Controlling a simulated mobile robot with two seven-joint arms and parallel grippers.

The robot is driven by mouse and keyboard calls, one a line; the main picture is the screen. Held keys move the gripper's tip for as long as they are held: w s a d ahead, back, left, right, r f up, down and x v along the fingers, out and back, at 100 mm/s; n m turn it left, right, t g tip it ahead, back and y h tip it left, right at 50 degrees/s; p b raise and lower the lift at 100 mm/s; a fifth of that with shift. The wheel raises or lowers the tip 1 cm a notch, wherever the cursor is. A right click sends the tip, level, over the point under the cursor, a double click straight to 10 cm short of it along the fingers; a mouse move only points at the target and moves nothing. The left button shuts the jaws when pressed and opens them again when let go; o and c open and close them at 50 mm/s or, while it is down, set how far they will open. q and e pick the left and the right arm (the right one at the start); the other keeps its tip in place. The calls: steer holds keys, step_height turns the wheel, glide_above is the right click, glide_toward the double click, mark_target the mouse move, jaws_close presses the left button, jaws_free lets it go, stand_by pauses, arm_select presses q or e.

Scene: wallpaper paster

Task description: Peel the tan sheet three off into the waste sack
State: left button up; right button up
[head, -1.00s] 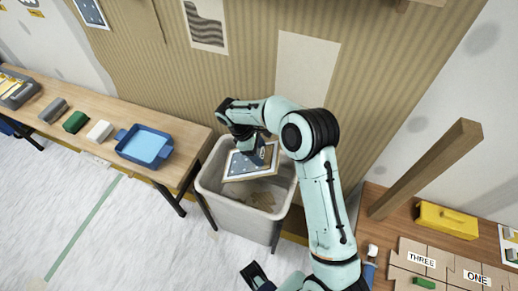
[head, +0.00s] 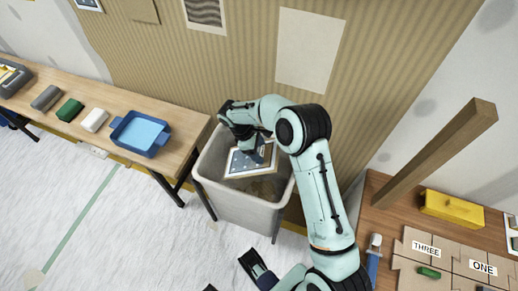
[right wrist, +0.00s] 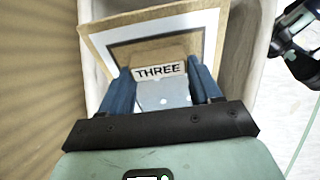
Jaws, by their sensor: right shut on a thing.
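My right gripper (head: 254,152) is shut on a tan-edged sheet (head: 235,165) with a blue-grey dotted face, inside the mouth of the pale grey waste sack (head: 240,207). In the right wrist view, the blue fingers (right wrist: 168,90) close on a tan block marked THREE (right wrist: 158,70). The sheet's tan border and pale inner margin (right wrist: 205,28) show behind it, tilted against the sack's wall. Brown scraps lie low in the sack. My left gripper (head: 257,270) shows partly at the bottom edge; its jaws are unclear.
A wooden table (head: 180,120) at left holds a blue tray (head: 141,132), a white block (head: 95,120) and a green block (head: 70,110). A wooden post (head: 435,150) rises at right above cardboard pieces labelled THREE and ONE.

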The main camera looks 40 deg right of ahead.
steer(key=o, duration=1.1)
steer(key=shift+o, duration=0.2)
steer(key=p+v, duration=0.2)
steer(key=v, duration=1.1)
steer(key=shift+r, duration=0.2)
steer(key=shift+w+a, duration=0.1)
steer(key=shift+a, duration=0.05)
